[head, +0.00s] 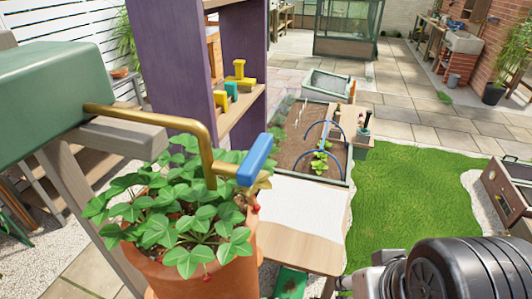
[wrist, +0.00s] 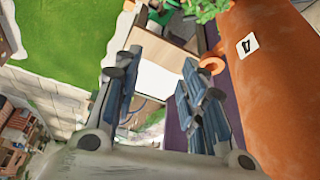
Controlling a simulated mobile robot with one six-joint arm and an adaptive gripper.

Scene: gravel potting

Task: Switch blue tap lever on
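The blue tap lever (head: 258,158) sits on the end of a brass tap pipe (head: 150,117) in the head view. The pipe comes out of a green tank (head: 50,85) at the left and bends down over a leafy strawberry plant (head: 185,205) in a terracotta pot (head: 190,272). The lever points up and to the right. I cannot make out the lever in the wrist view. My gripper (wrist: 160,65) has its two blue-padded fingers spread, with nothing between them. The orange pot (wrist: 275,80) is to the right of the fingers in the wrist view. My arm is at the lower right in the head view.
A purple shelf (head: 180,65) with yellow and teal items stands behind the tap. A planter bed (head: 300,140) with blue hoops and a wooden table (head: 300,225) with a white sheet lie to the right. Grass (head: 415,200) lies beyond; the space right of the lever looks free.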

